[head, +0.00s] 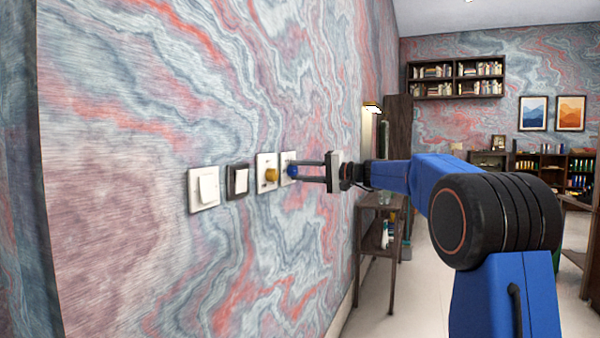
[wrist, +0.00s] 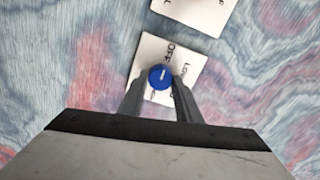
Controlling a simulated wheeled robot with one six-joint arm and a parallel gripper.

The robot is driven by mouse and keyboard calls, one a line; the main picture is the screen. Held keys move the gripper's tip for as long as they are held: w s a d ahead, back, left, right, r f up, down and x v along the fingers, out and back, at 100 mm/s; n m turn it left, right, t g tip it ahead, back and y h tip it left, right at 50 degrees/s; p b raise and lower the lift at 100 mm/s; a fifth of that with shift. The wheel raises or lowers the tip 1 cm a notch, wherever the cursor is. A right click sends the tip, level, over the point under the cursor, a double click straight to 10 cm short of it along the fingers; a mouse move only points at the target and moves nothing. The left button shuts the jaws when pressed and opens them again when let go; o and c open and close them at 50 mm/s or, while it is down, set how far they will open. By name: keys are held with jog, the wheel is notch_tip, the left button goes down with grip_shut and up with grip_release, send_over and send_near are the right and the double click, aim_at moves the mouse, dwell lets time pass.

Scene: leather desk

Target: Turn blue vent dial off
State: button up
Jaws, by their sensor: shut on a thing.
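The blue vent dial (wrist: 159,77) is a round knob on a white wall plate (wrist: 194,68). In the wrist view the plate shows the word OFF and part of another label, and the dial's white pointer line is near upright in the picture, roughly toward OFF. The dial also shows in the head view (head: 292,171), at the right end of a row on the wall. My gripper (wrist: 159,88) has its two dark fingers on either side of the dial, shut on it. The fingers and gripper body hide the lower part of the plate.
Left of the blue dial in the head view are a yellow dial (head: 271,175) on a white plate, a dark-framed switch (head: 238,181) and a white switch (head: 206,189). A small dark side table (head: 382,237) stands by the wall beyond my arm. Shelves line the back wall.

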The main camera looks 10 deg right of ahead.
jog(key=o, duration=1.1)
jog(key=shift+f, duration=0.1)
jog(key=shift+c, duration=0.2)
jog(key=v, duration=1.7)
jog(key=shift+s+d, duration=0.15)
jog(key=shift+d, duration=0.05)
jog(key=shift+a, duration=0.1)
jog(key=s+a+f+g+h, duration=0.2)
jog(key=s+a+f, duration=0.35)
jog(key=s, duration=0.25)
jog(key=s+a+f+n+g+h, duration=0.1)
jog(key=s+a+f+h, duration=0.25)
jog(key=s+f, duration=0.35)
jog(key=s+a+f+g+h, duration=0.1)
jog(key=s+a+f+g, duration=0.1)
jog(key=s+a+f, duration=0.5)
jog(key=s+d+f+n+h, duration=0.2)
jog(key=s+d+f+h, duration=0.2)
jog(key=s+f, duration=0.5)
jog(key=s+d+f+n+h, duration=0.1)
jog(key=s+d+f+h, duration=0.3)
jog(key=s+f, duration=0.6)
jog(key=s+d, duration=0.1)
jog(key=s, duration=0.4)
jog(key=shift+s+n+g, duration=0.35)
jog(key=shift+n+g, duration=0.05)
